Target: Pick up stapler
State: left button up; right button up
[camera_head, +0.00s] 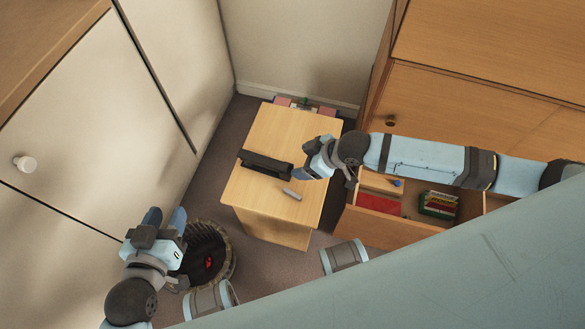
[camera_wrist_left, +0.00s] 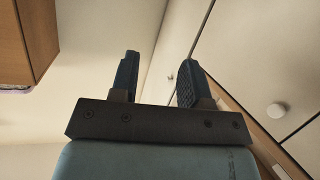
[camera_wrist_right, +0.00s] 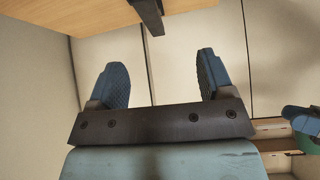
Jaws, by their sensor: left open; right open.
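A long black object (camera_head: 265,163), which looks like the stapler, lies across the small wooden cabinet top (camera_head: 281,130). Its left end reaches the cabinet's left edge. In the right wrist view a dark bar (camera_wrist_right: 148,14), probably the same object, juts past the wooden edge ahead of the fingers. My right gripper (camera_head: 313,160) is open and empty, just right of the black object, over the cabinet top. My left gripper (camera_head: 166,217) is open and empty, low at the left beside the waste basket. A small grey item (camera_head: 292,194) lies in front of the black object.
A round basket (camera_head: 232,262) with something red inside stands left of the cabinet. An open drawer (camera_head: 376,229) with a red item (camera_head: 379,204) and several coloured things is at the right, below my right arm. A white cupboard (camera_head: 85,125) lines the left side.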

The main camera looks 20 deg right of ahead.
aim_at(284, 166)
jog(key=w+f+b, duration=0.1)
jog(key=f+b, duration=0.1)
jog(key=w+f+b, duration=0.1)
jog(key=f+b, duration=0.1)
jog(key=w+a+f+b, duration=0.1)
jog(key=f+b, duration=0.2)
jog(key=shift+w+a, duration=0.1)
jog(key=shift+w, duration=0.05)
jog(key=shift+w+a+f+b, duration=0.2)
jog(key=shift+f+b, duration=0.05)
jog(key=shift+b, duration=0.1)
jog(key=shift+w+a+f, duration=0.15)
jog(key=shift+a+f, duration=0.05)
jog(key=shift+a, duration=0.1)
pick_arm(q)
jog(key=w+d+r+t+h, duration=0.1)
jog(key=d+r+t+h, duration=0.2)
jog(key=r+h, duration=0.1)
jog(key=shift+w+d+r+m+b, duration=0.25)
jog(key=shift+r+m+b, duration=0.1)
jog(key=shift+r, duration=0.25)
pick_arm(e)
jog(key=shift+x, duration=1.75)
pick_arm(q)
jog(key=shift+s, duration=0.1)
pick_arm(e)
jog(key=c, duration=1.1)
jog(key=shift+o, duration=0.2)
